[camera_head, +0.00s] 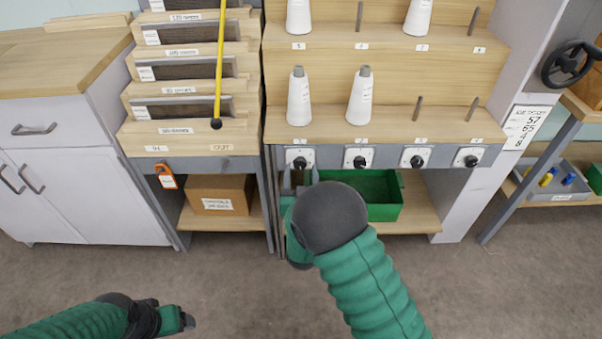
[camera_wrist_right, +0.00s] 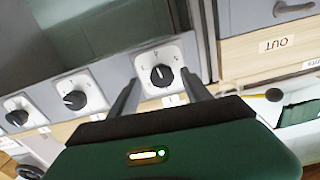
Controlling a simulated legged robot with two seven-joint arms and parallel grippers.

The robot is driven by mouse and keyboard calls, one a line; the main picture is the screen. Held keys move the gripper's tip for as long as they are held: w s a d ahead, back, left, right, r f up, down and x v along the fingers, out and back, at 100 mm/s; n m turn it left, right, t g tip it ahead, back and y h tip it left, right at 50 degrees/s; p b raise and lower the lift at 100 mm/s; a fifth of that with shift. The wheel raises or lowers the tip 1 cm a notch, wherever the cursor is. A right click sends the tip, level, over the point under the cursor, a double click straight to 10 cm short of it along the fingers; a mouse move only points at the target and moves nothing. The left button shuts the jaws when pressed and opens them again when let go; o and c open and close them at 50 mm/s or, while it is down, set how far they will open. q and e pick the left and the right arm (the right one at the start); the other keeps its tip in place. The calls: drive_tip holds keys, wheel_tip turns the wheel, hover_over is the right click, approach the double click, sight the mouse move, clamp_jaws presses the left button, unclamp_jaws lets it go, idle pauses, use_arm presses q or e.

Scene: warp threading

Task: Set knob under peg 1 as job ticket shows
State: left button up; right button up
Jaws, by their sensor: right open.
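The knob under peg 1 (camera_head: 299,162) is black on a white dial plate, at the left end of the grey rail. In the right wrist view this knob (camera_wrist_right: 161,75) sits between the two dark fingers of my right gripper (camera_wrist_right: 160,82). The fingers are open, with gaps to the knob; their depth from the plate is unclear. In the head view my right gripper (camera_head: 298,181) is just below the dial. A white job ticket (camera_head: 529,127) hangs on the post at right, its figures small. My left gripper (camera_head: 177,320) is low at left, away from everything; its jaws are unclear.
Further knobs (camera_head: 358,158) sit to the right along the rail. White yarn cones (camera_head: 299,98) stand on the shelf above. A green bin (camera_head: 385,212) and a cardboard box (camera_head: 221,193) are below. An orange tag (camera_head: 166,177) hangs at left. The floor in front is clear.

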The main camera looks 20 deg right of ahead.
drive_tip(key=shift+w, duration=0.9)
drive_tip(key=shift+r, duration=0.1)
drive_tip(key=shift+d, duration=0.1)
clamp_jaws()
drive_tip(key=shift+m, duration=0.7)
unclamp_jaws()
